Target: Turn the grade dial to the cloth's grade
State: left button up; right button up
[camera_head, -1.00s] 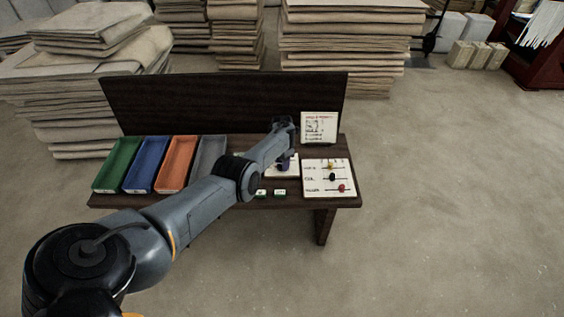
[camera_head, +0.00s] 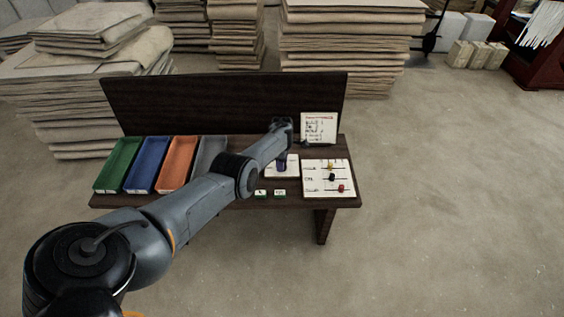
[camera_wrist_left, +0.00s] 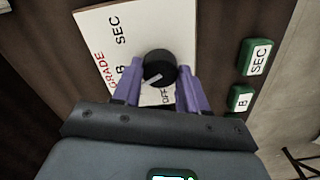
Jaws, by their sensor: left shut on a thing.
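The grade dial is a black round knob (camera_wrist_left: 158,66) with a white pointer line, on a white plate (camera_wrist_left: 105,25) lettered GRADE, B, SEC and OFF. In the left wrist view its pointer slants toward the lower left, near OFF. My left gripper (camera_head: 282,162) reaches down over the plate (camera_head: 292,172). Its purple fingers stand on both sides of the knob and are shut on it. In the head view my gripper hides the knob. My right gripper is not in view. I cannot tell which cloth is the one to grade.
Two green blocks, lettered SEC (camera_wrist_left: 256,57) and B (camera_wrist_left: 240,99), sit near the plate. A slider board (camera_head: 313,190) lies to its right, with a written card (camera_head: 319,127) behind. Green (camera_head: 118,163), blue (camera_head: 147,163), orange and grey trays stand left. Cloth stacks (camera_head: 350,40) fill the back.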

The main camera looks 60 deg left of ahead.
pick_arm(q)
jog(key=m, duration=0.3)
jog(key=shift+m, duration=0.4)
jog(key=m, duration=0.3)
jog(key=shift+m+p, duration=0.3)
jog(key=shift+p, duration=0.05)
jog(key=m, duration=0.4)
jog(key=shift+m, duration=1.3)
jog(key=o, duration=1.1)
jog(key=shift+c, duration=0.2)
jog(key=shift+r, duration=0.1)
